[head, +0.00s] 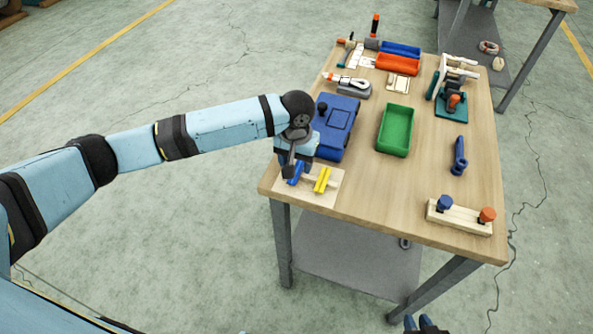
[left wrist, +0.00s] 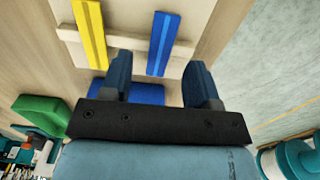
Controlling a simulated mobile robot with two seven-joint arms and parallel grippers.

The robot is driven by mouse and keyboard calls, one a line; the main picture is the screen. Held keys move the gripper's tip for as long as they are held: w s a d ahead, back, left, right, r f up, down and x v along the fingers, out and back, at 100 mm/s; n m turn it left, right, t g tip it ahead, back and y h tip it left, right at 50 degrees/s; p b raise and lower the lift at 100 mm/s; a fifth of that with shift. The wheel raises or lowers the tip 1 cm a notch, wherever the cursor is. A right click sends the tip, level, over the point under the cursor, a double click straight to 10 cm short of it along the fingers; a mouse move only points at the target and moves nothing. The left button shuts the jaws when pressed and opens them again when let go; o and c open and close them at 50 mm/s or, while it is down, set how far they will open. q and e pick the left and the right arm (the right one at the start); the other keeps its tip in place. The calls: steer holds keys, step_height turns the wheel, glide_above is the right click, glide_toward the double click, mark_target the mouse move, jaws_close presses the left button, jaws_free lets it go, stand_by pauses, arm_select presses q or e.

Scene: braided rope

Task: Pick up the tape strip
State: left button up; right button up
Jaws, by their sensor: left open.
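Two short strips, one blue (left wrist: 162,42) and one yellow (left wrist: 90,32), lie side by side across a pale bar on a light board (head: 320,201) at the table's near left corner. Each has a thin line along it. In the head view the yellow strip (head: 322,180) is clear and the blue strip (head: 295,174) is partly covered by my left gripper. I cannot tell which is the tape strip. My left gripper (left wrist: 160,82) is open and empty, its fingers apart around the line of the blue strip. My right gripper (head: 419,324) barely shows at the bottom edge.
A blue box (head: 337,125) stands just behind my left gripper, with a green tray (head: 395,130) to its right. A wooden block with blue and orange knobs (head: 459,217) lies near the front right. Tools and trays fill the far end. The front middle is clear.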

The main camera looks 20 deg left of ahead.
arm_select(q)
step_height(320, 180, down, 2)
steer(key=shift+f, duration=0.15)
steer(key=shift+p, duration=0.35)
stand_by(0.4)
steer(key=shift+f, duration=0.1)
steer(key=c, duration=0.9)
